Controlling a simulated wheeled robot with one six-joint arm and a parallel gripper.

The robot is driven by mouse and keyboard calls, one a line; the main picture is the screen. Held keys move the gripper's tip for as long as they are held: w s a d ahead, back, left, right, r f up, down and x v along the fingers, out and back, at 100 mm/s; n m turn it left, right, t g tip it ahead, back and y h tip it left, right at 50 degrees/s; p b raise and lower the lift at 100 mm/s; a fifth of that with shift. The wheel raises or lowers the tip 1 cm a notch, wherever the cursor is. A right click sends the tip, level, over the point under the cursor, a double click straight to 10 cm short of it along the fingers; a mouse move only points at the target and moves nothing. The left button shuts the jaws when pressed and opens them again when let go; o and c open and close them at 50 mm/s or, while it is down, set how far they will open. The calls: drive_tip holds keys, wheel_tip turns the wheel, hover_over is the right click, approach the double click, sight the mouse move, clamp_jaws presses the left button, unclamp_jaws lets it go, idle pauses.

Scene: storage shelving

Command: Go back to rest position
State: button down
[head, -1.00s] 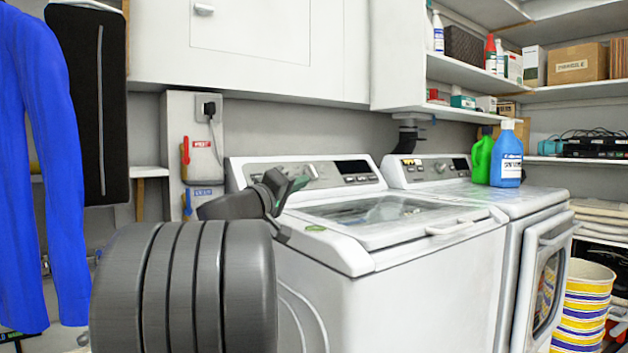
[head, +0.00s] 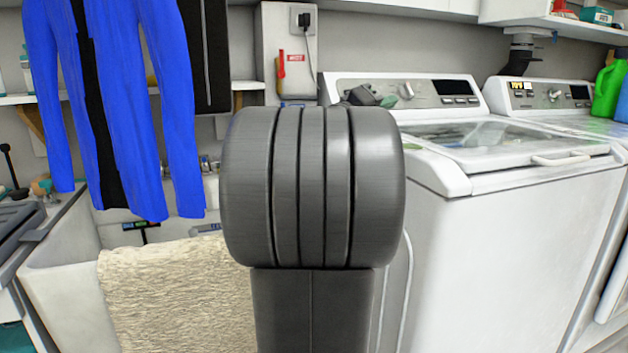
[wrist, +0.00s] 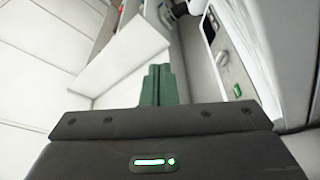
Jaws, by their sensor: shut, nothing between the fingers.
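My gripper (wrist: 158,85) shows in the wrist view as two green fingers close together, with nothing between them. In the head view a small part of my gripper (head: 386,101) shows just behind my large grey arm joint, in front of the left washing machine's control panel. The rest of it is hidden by that joint. My grey arm fills the middle of the head view.
A wall box (head: 290,30) is behind my arm.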

drive_tip(key=d, duration=0.2)
drive_tip(key=w+d+f+b, duration=0.1)
drive_tip(key=d, duration=0.1)
drive_tip(key=w+d+b, duration=0.1)
drive_tip(key=d, duration=0.2)
drive_tip(key=shift+w+d+f, duration=0.1)
drive_tip(key=shift+w+f, duration=0.05)
drive_tip(key=shift+w, duration=0.1)
drive_tip(key=shift+w+r, duration=0.1)
drive_tip(key=shift+r, duration=0.2)
